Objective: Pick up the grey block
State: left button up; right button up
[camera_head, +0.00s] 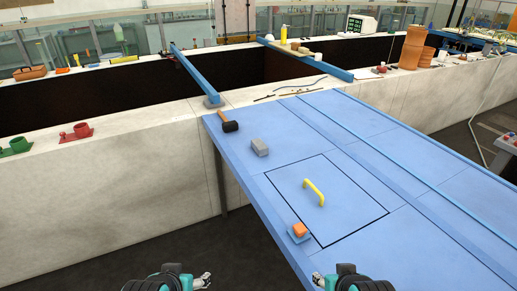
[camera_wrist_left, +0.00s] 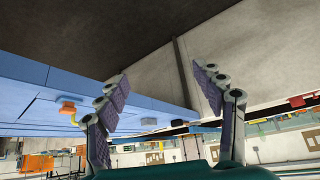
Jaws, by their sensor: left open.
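A small grey shape between the fingers in the left wrist view (camera_wrist_left: 148,121) looks like the same block, far off. My left gripper (camera_head: 203,281) is at the bottom of the head view, left of the deck and well short of the block. Its fingers (camera_wrist_left: 163,92) are spread apart with nothing between them. My right gripper (camera_head: 318,279) is at the bottom edge, only partly in view, and its opening is unclear.
A black-headed mallet (camera_head: 229,126) lies just beyond the block. The pale wall (camera_head: 110,185) holds red (camera_head: 76,133) and green (camera_head: 16,147) fittings.

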aim_at(260, 147)
jog(key=i+z, duration=0.1)
jog(key=z, duration=0.65)
jog(key=i+j+z, duration=0.15)
jog(key=j+z, duration=0.15)
jog(key=i+j+z, duration=0.25)
jog(key=j+z, duration=0.3)
jog(key=j, duration=0.15)
jog(key=j+z, duration=0.3)
jog(key=i+j, duration=0.05)
jog(key=j, duration=0.05)
